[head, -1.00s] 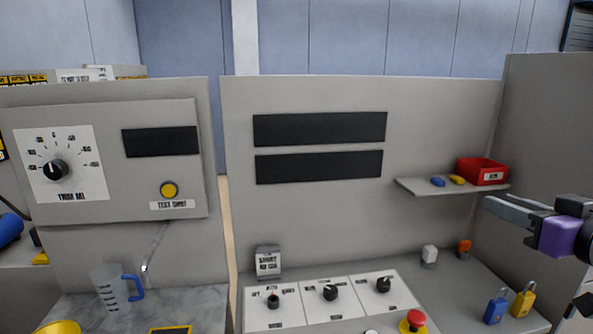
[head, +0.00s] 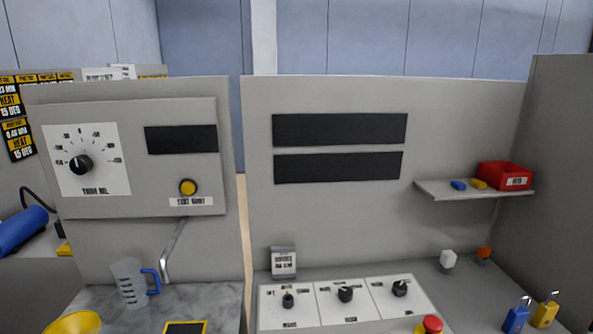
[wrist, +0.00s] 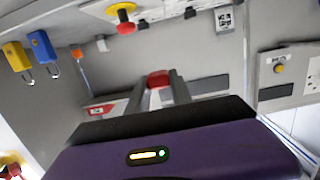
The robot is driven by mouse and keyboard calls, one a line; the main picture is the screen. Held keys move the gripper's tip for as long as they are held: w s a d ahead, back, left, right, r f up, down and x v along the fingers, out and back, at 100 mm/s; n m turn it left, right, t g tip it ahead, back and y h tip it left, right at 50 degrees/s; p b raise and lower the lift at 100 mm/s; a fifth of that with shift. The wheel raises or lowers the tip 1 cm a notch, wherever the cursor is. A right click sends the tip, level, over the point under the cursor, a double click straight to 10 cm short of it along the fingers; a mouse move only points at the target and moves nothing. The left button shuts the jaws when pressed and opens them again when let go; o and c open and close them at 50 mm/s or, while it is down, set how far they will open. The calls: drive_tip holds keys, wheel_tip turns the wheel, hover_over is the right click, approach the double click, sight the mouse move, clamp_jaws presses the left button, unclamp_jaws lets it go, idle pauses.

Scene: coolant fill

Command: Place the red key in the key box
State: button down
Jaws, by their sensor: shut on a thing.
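In the wrist view, which looks upside down, my gripper (wrist: 160,88) is shut on the red key (wrist: 158,78). Only a small red part of the key shows between the fingertips. The key box is a small red open bin with a white label, at the right end of the wall shelf in the head view (head: 498,174). In the wrist view a red surface with a white label (wrist: 105,108), which looks like the key box, lies left of and beyond my fingers. The gap between key and box is hard to judge. My gripper is out of the head view.
A blue key (head: 459,185) and a yellow key (head: 479,184) lie on the shelf (head: 440,192) left of the box. Blue (head: 516,318) and yellow (head: 545,313) padlocks stand on the console below. A side panel (head: 565,180) closes off the right.

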drive_tip(key=s+a+f, duration=0.2)
drive_tip(key=a+f, duration=0.3)
drive_tip(key=f, duration=0.6)
drive_tip(key=s+a+f, duration=0.3)
drive_tip(key=a+f, duration=0.2)
drive_tip(key=f, duration=0.7)
drive_tip(key=shift+s+f, duration=0.2)
drive_tip(key=shift+f, duration=0.05)
